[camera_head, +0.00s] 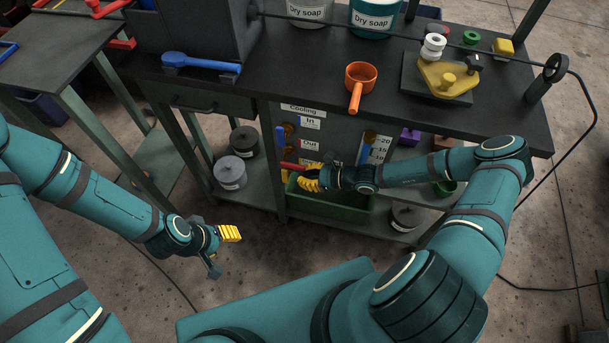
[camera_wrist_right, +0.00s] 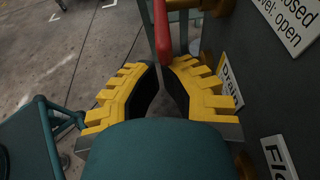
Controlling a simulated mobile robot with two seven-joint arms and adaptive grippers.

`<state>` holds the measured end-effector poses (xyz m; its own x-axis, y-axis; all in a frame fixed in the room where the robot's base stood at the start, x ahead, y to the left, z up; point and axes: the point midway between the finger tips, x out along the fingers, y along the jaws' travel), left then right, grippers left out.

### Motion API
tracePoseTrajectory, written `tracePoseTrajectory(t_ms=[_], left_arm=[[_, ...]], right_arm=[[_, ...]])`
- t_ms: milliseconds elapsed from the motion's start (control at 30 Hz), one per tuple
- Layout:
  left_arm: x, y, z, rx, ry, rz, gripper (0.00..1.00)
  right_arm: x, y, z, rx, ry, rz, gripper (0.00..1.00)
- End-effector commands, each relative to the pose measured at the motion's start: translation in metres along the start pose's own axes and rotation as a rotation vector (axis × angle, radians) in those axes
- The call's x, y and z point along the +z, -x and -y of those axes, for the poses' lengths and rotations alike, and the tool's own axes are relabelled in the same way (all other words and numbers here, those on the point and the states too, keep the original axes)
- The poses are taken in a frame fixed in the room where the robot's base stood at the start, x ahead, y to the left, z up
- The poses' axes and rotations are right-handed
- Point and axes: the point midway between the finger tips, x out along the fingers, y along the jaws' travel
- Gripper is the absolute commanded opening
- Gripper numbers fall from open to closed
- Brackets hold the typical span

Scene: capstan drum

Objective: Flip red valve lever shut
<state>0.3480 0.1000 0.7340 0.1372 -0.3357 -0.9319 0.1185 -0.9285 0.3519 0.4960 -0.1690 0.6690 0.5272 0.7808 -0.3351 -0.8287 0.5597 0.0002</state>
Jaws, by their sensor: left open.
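The red valve lever (camera_head: 290,166) points left from the front of the workbench cabinet, below the "Cooling" and "Out" labels. In the right wrist view, the lever (camera_wrist_right: 162,30) comes down from the top and its end lies between my two yellow fingertips. My right gripper (camera_head: 307,178) is shut on the lever's end, and its tips (camera_wrist_right: 163,66) sit close on either side. The valve body is mostly hidden. My left gripper (camera_head: 222,249) is open and empty, low over the floor, left of the lever and away from the bench.
A blue lever (camera_head: 282,138) is just above the red one. A green crate (camera_head: 330,203) stands on the lower shelf under my right arm. An orange-handled pan (camera_head: 358,82) and a blue tool (camera_head: 200,62) lie on the benchtop. The floor in front is clear.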

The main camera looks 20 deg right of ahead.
Motion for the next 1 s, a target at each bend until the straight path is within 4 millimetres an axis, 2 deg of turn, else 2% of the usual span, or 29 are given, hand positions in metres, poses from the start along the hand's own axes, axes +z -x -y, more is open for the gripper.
tracePoseTrajectory(t_ms=[200, 667, 1000], left_arm=[[0.001, 0.011, -0.004, 0.000, 0.001, 0.005, 0.53], [0.002, 0.022, -0.008, 0.000, 0.002, 0.011, 0.53], [-0.005, 0.046, -0.017, -0.001, 0.007, -0.004, 0.53]], right_arm=[[0.004, 0.002, 0.000, 0.000, 0.000, -0.031, 0.00], [0.006, 0.004, 0.000, 0.000, 0.000, -0.078, 0.00], [0.015, 0.010, 0.000, 0.000, 0.000, -0.131, 0.00]])
